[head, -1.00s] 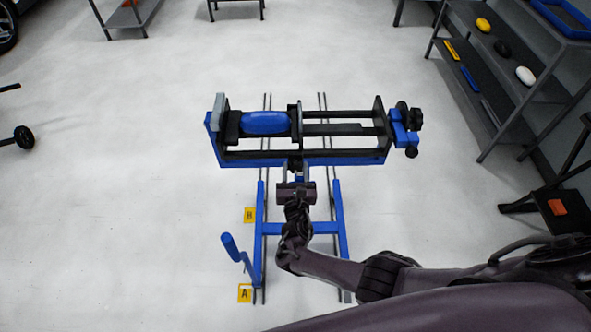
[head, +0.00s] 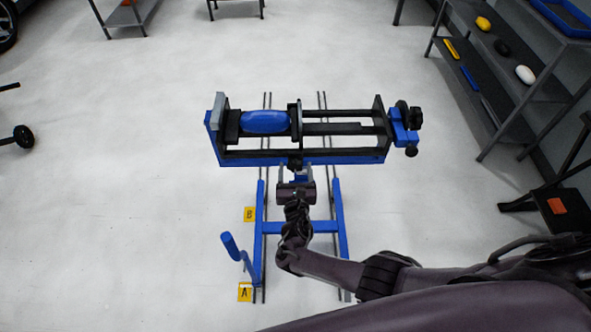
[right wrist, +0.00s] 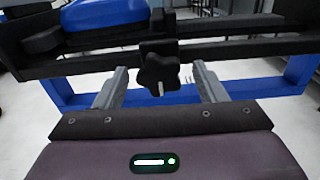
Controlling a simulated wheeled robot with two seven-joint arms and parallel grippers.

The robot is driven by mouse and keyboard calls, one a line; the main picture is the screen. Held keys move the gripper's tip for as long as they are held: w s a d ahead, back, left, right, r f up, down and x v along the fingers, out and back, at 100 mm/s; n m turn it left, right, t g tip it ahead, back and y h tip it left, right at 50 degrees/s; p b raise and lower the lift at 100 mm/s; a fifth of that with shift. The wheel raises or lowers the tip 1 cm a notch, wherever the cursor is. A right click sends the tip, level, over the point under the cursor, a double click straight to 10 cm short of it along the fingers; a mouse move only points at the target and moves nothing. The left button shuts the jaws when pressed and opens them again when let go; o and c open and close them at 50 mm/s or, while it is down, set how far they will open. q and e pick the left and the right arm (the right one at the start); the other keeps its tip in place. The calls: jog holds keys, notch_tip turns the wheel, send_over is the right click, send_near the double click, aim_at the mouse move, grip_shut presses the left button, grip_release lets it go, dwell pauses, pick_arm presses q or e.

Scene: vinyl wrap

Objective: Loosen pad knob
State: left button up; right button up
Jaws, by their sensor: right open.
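The pad knob is a black star-shaped knob (right wrist: 158,72) on the front of the frame, below the upright black plate (head: 295,118). It also shows small in the head view (head: 295,163). My right gripper (head: 296,172) is open in front of the frame. In the right wrist view its two grey fingers (right wrist: 160,84) stand on either side of the knob, with visible gaps, so they do not appear to touch it. A blue pad (head: 265,122) lies at the left of the frame. My left gripper is not in view.
The frame's blue stand (head: 297,229) rests on floor rails, with a blue crank handle (head: 230,246) at its left. Another black knob (head: 415,117) is at the frame's right end. A grey shelf (head: 540,90) stands at the right.

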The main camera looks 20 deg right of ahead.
jog(key=p+v, duration=0.1)
jog(key=v, duration=0.6)
jog(key=shift+s, duration=0.3)
jog(key=s+d+f+m+g+y+b, duration=0.1)
jog(key=s+d+f+m+g+b, duration=0.15)
jog(key=s+f+m, duration=0.45)
jog(key=s+d+f+m+g+b, duration=0.1)
jog(key=s+d+f+m+g, duration=0.2)
jog(key=f, duration=0.8)
jog(key=s+d+f+m+g+y+b, duration=0.1)
jog(key=s+f+m+g, duration=0.4)
jog(key=f, duration=0.5)
jog(key=s+f+m+g+y+b, duration=0.1)
jog(key=s+f+m, duration=0.3)
jog(key=s, duration=0.4)
jog(key=s+d+f+m+g+y+b, duration=0.1)
jog(key=s+f+m+g, duration=0.2)
jog(key=s+m, duration=0.3)
jog(key=s+f+m+g+y+b, duration=0.1)
jog(key=s+f+m, duration=0.4)
jog(key=s, duration=0.7)
jog(key=shift+d+f+g+b, duration=0.2)
jog(key=shift+f+g+b, duration=0.05)
jog(key=shift+g+b, duration=0.25)
